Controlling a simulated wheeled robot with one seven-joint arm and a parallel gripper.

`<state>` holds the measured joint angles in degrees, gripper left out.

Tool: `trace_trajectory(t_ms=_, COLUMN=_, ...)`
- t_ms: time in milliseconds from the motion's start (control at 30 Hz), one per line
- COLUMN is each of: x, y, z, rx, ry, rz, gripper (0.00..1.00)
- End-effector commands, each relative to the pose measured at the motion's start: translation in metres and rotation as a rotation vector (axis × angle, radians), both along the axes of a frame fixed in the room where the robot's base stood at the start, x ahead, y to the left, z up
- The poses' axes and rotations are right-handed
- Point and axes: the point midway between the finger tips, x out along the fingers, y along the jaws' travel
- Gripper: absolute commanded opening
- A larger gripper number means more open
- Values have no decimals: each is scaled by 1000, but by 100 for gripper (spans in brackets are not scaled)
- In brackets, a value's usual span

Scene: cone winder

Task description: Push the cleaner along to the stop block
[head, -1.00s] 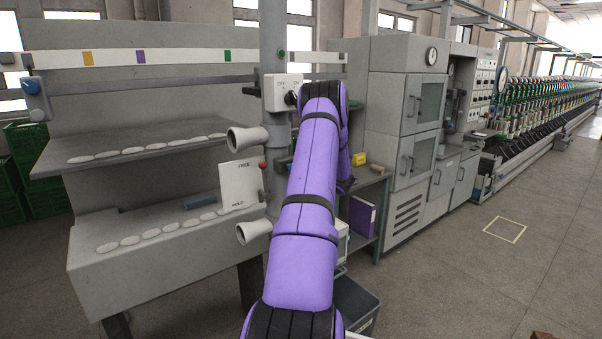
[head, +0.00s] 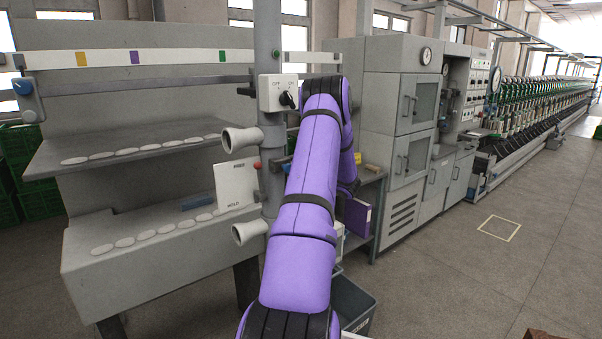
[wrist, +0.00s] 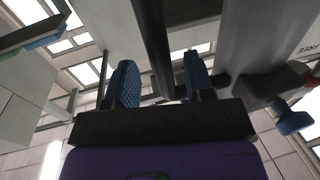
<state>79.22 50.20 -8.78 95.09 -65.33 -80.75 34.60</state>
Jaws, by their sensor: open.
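A grey piece with a blue knob, which looks like the cleaner (head: 29,101), hangs at the far left end of the grey rail (head: 140,85) in the head view. A small dark block near the rail's right end, by the post, may be the stop block (head: 246,91). My gripper (wrist: 160,84) is open and empty in the wrist view, its two blue-padded fingers apart. In the head view my purple arm hides the gripper, which is well to the right of the cleaner.
Shelves with white discs stand below the rail. Grey cabinets (head: 405,150) are right of my arm.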

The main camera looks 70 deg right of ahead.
Motion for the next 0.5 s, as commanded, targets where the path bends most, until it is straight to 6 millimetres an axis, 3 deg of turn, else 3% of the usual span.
trace_trajectory(t_ms=233, x=-42, y=15, z=0, rx=0, ry=0, rz=-3, gripper=48)
trace_trajectory(t_ms=500, x=-59, y=22, z=0, rx=0, ry=-1, rz=0, gripper=48)
